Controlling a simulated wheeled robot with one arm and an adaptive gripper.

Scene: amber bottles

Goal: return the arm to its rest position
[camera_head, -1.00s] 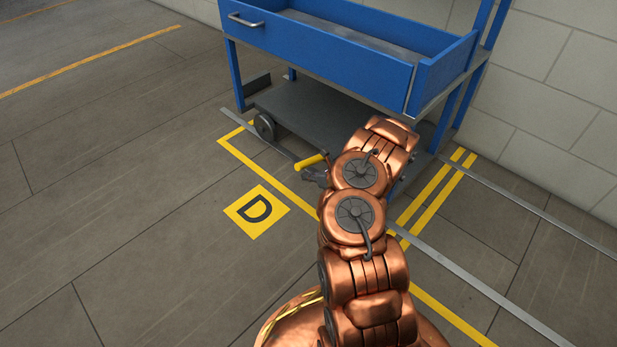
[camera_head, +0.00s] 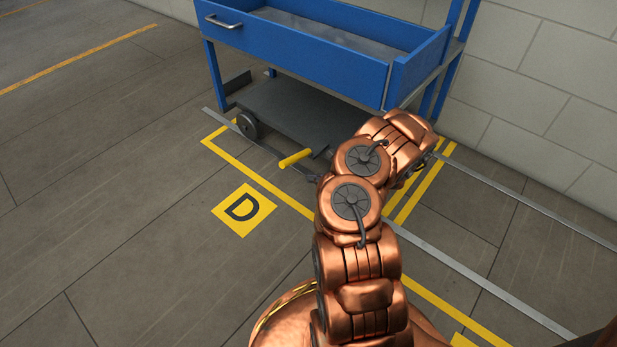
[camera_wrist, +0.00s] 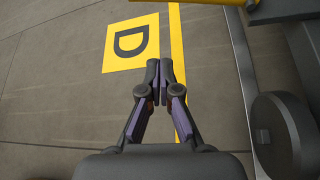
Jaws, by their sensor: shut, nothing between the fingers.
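My gripper (camera_wrist: 159,82) shows in the wrist view with its two dark fingertips together and nothing between them. It is above the floor, near the yellow floor line and the yellow D marker (camera_wrist: 131,43). In the head view my copper arm bends up and to the right in front of the blue cart, and the gripper itself is hidden behind the arm. No bottle is in view.
A blue cart (camera_head: 293,54) with an open, empty-looking tray stands ahead, with a dark lower deck and a wheel (camera_head: 247,125). A yellow-handled pedal (camera_head: 296,158) sticks out low at its front. A block wall (camera_head: 545,110) stands behind. Floor at left is clear.

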